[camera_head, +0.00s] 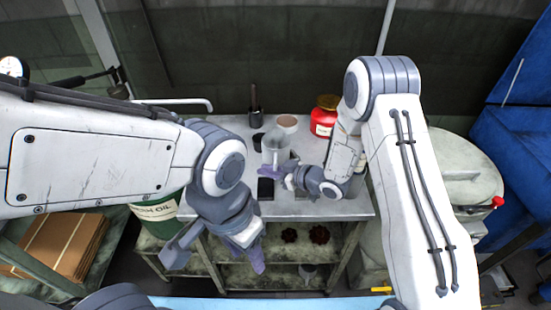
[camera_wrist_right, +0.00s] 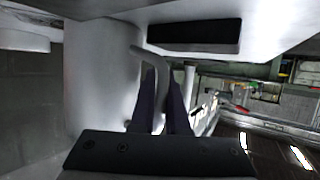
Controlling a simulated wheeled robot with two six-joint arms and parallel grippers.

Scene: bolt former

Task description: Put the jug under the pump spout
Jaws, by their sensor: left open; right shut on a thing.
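The grey metal jug (camera_head: 275,143) is over the middle of the worktable in the head view. In the right wrist view the jug (camera_wrist_right: 100,80) fills the left, with its curved handle (camera_wrist_right: 151,62) between my fingers. My right gripper (camera_head: 274,172) is shut on that handle; it also shows in the right wrist view (camera_wrist_right: 161,112). I cannot tell whether the jug touches the table. A pale bent pipe (camera_head: 185,101), which looks like the pump spout, reaches over the table's left side. My left gripper (camera_head: 215,260) is open and empty in front of the table's left edge.
A green oil drum (camera_head: 155,212) stands left of the worktable (camera_head: 345,208). A red jar (camera_head: 323,117), a pale cup (camera_head: 287,122) and a dark-handled tool (camera_head: 255,112) stand behind the jug. A black pad (camera_head: 265,189) lies in front. A pale drum (camera_head: 468,178) stands at right.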

